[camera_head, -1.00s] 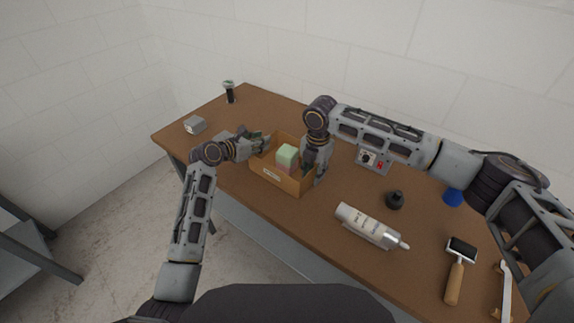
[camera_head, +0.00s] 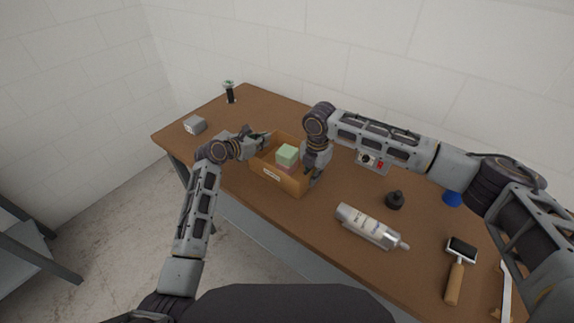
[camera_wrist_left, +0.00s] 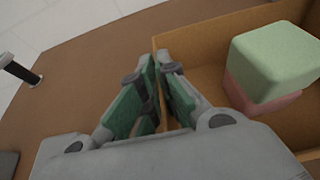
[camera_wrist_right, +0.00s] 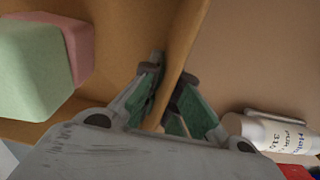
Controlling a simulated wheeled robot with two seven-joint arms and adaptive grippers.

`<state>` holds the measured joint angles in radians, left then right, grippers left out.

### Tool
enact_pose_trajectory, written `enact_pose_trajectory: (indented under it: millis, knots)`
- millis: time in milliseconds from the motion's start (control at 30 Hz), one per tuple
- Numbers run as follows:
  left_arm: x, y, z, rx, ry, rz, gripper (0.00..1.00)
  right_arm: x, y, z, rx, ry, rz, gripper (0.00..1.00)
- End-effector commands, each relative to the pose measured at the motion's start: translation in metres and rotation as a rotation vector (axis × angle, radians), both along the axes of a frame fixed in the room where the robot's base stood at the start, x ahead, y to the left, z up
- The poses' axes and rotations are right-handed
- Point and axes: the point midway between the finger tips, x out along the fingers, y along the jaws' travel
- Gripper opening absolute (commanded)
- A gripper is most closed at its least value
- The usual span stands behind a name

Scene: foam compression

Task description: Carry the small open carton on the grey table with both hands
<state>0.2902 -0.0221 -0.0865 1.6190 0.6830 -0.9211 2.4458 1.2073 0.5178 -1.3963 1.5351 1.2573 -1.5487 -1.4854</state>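The small open carton (camera_head: 294,186) is brown, with a pale label on its front, and appears to rest on the brown-topped table. A green block (camera_head: 287,154) sits on a pink block (camera_head: 284,168) inside it. My left gripper (camera_head: 265,139) is at the carton's left wall; the left wrist view shows its fingers (camera_wrist_left: 158,72) closed around that wall. My right gripper (camera_head: 314,174) is at the right wall; the right wrist view shows its fingers (camera_wrist_right: 168,78) closed on either side of that wall. The fingers partly hide both walls.
A white bottle (camera_head: 368,225) lies to the right of the carton. A black knob-like object (camera_head: 394,200), a blue object (camera_head: 452,197) and a roller (camera_head: 456,270) lie farther right. A small grey box (camera_head: 194,125) and a dark upright object (camera_head: 230,93) stand at the left.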

Motion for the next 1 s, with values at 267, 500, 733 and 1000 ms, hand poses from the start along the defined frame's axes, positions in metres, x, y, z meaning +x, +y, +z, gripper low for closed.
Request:
enact_pose_trajectory:
  millis: [267,500,733,1000]
  knots:
    - [0.000,0.000,0.000,0.000,0.000,0.001,0.00,0.000,0.000,0.000,0.000,0.000,0.000,0.00]
    - [0.000,0.000,0.003,0.000,0.000,0.001,0.00,0.000,0.000,0.003,0.000,0.000,-0.001,0.00]
    - [0.000,0.001,0.010,0.000,0.000,0.001,0.00,0.000,0.000,0.010,0.000,0.000,-0.001,0.00]
    - [0.000,0.001,0.022,0.000,0.000,0.001,0.00,0.000,0.000,0.022,0.000,0.000,-0.001,0.00]
